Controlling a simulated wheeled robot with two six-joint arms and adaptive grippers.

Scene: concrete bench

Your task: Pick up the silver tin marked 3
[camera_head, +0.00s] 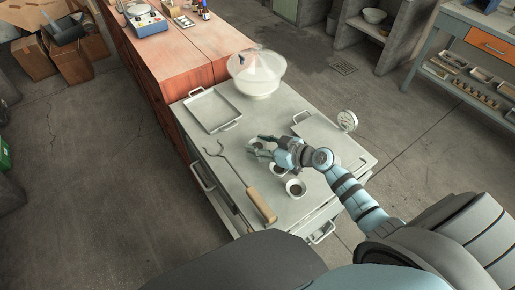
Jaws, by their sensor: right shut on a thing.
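My right gripper (256,147) reaches in from the right over the middle of the grey bench top (225,165). Its fingers are shut on a small silver tin, mostly hidden between them. I cannot read a number on it, nor tell whether it is clear of the surface. An open round tin (295,188) with dark contents stands just in front of my right wrist. Another similar tin (275,169) is partly hidden beneath the gripper. My left gripper is out of view.
A shallow metal tray (213,129) lies at the back left. A round white dial (347,121) is at the right edge.

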